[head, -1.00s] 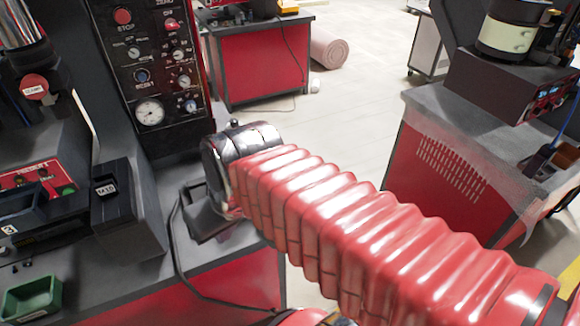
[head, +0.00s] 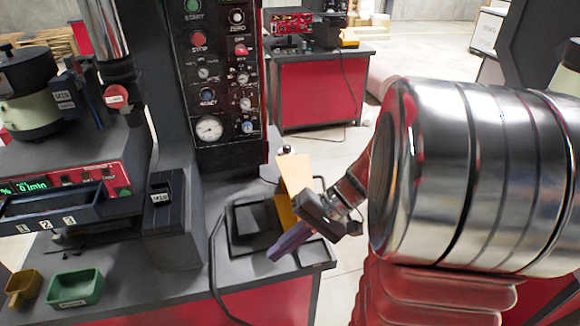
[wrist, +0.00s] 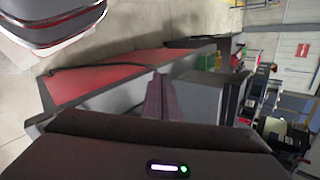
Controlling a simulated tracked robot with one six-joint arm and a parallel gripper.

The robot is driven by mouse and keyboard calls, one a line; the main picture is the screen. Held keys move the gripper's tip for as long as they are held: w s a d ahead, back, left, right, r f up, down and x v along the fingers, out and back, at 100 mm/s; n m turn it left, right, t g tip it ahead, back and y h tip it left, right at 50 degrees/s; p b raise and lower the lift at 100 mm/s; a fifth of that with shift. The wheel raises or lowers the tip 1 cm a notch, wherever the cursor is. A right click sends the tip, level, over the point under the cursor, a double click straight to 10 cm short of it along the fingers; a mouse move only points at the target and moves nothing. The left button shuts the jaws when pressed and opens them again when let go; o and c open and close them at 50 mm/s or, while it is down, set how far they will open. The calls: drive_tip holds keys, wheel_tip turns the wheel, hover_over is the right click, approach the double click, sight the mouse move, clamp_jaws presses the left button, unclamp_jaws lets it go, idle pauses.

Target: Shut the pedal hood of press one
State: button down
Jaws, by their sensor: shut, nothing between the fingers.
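The pedal of press one is a black housing (head: 252,226) on the front right corner of the grey bench. A yellow plate (head: 293,180), seemingly its hood, stands up steeply at the housing's right side, so the hood looks raised. My gripper (head: 280,247) has purple fingers, shut and empty. They point down and left, in front of the yellow plate and at the housing's right edge. I cannot tell whether they touch either one. In the wrist view the shut fingers (wrist: 162,97) are in the middle; the hood cannot be made out there.
The press's control panel (head: 222,85) rises behind the pedal. A black cable (head: 214,262) runs along the pedal's left. A green tray (head: 76,288) and a yellow tray (head: 23,287) are at the bench's left. A red cabinet (head: 318,92) stands farther back.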

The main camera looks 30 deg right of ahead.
drive_tip(key=d+f+m+t+h, duration=0.1)
drive_tip(key=d+m+t, duration=0.3)
drive_tip(key=d, duration=0.6)
drive_tip(key=s+d+f+m+t+h, duration=0.1)
drive_tip(key=d+f+m+t+h, duration=0.1)
drive_tip(key=d+t, duration=0.5)
drive_tip(key=s+d+f+m+t+h, duration=0.1)
drive_tip(key=d+f+m+t, duration=0.3)
drive_tip(key=d, duration=0.9)
drive_tip(key=shift+d+f+m+t, duration=0.2)
drive_tip(key=shift+f+m+t, duration=0.15)
drive_tip(key=shift+m+t, duration=0.5)
approach(326, 189)
drive_tip(key=w+d+f, duration=0.1)
drive_tip(key=w+d, duration=0.1)
drive_tip(key=w, duration=0.2)
drive_tip(key=a, duration=0.1)
drive_tip(key=w+a+r, duration=0.1)
drive_tip(key=a, duration=0.1)
drive_tip(key=shift+w, duration=0.3)
drive_tip(key=shift+d, duration=0.1)
